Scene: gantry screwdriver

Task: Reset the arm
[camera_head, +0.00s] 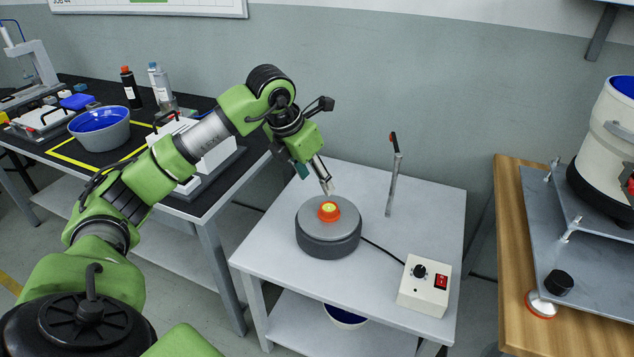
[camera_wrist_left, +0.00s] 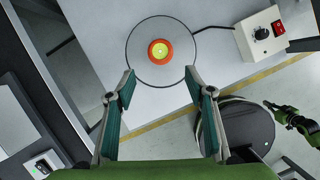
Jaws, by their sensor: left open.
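My left arm reaches in from the left in the head view, bent at the elbow. Its gripper (camera_head: 326,188) points down over the grey round device, and the head view does not settle the height of the gap. In the left wrist view the two fingers (camera_wrist_left: 160,78) are apart, with nothing between them. The grey round device (camera_head: 328,241) with an orange ring and yellow centre (camera_head: 329,211) stands on the white table; it shows beyond the fingertips in the wrist view (camera_wrist_left: 160,72). A small green part of mine (camera_wrist_left: 294,120) shows at the right of the wrist view.
The black bench at left holds a blue-lined bowl (camera_head: 100,129) and bottles. A wooden table (camera_head: 515,250) with a large pot stands right.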

